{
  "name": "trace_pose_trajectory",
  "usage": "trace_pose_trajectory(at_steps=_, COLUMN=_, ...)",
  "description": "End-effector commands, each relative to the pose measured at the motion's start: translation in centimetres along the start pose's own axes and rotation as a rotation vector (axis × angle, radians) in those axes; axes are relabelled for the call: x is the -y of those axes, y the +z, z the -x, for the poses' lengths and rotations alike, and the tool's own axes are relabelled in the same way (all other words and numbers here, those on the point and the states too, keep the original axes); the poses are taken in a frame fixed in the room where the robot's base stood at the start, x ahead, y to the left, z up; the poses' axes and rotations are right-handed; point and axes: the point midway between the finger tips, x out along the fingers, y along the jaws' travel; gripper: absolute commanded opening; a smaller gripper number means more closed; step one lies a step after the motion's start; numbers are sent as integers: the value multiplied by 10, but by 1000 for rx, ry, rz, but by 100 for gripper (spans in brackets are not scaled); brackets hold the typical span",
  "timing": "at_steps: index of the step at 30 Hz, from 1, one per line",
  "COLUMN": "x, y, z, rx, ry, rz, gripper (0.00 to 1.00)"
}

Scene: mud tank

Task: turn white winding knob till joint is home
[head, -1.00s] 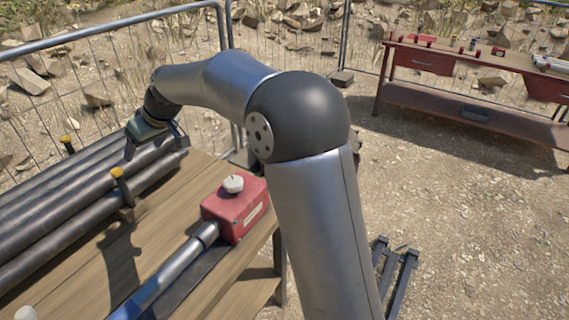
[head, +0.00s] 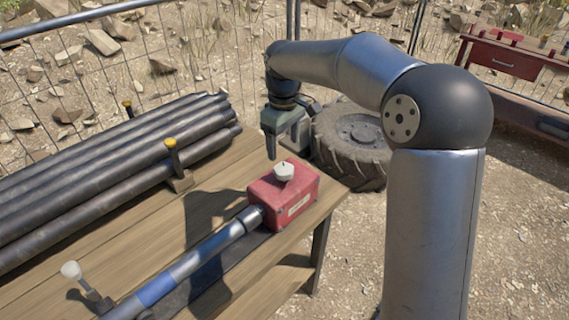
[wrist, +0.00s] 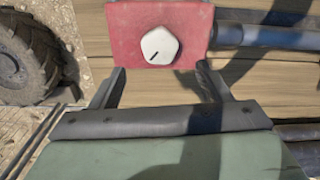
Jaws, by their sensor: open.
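The white winding knob (head: 284,172) sits on top of a red box (head: 296,208) on the wooden table. A steel rod joint (head: 215,243) with a blue band runs from the box to the lower left. My gripper (head: 271,152) hangs above and behind the box, pointing down. In the wrist view its two fingers (wrist: 161,82) are apart with nothing between them, and the knob lies just beyond the fingertips.
Several dark pipes (head: 120,165) lie at the table's left, held by yellow-topped posts (head: 172,155). A white-topped clamp (head: 72,271) stands at lower left. A large tyre (head: 350,140) is behind the table. A red workbench (head: 505,62) stands at far right.

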Motion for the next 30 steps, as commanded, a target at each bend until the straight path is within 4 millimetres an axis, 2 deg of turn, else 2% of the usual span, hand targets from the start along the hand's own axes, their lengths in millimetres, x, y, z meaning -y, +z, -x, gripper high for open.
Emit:
trace_pose_trajectory(at_steps=3, x=0, y=1, z=-26, rx=4, ry=-3, rz=0, gripper=70)
trace_pose_trajectory(at_steps=10, x=0, y=0, z=-63, rx=2, ry=-1, rz=0, gripper=70)
trace_pose_trajectory(at_steps=15, x=0, y=0, z=-75, rx=0, ry=0, rz=0, gripper=70)
trace_pose_trajectory(at_steps=24, x=0, y=0, z=-77, rx=-1, ry=0, rz=-1, gripper=70)
trace_pose_trajectory(at_steps=29, x=0, y=0, z=-77, rx=-1, ry=0, rz=0, gripper=26)
trace_pose_trajectory(at_steps=30, x=0, y=0, z=-77, rx=-1, ry=0, rz=0, gripper=26)
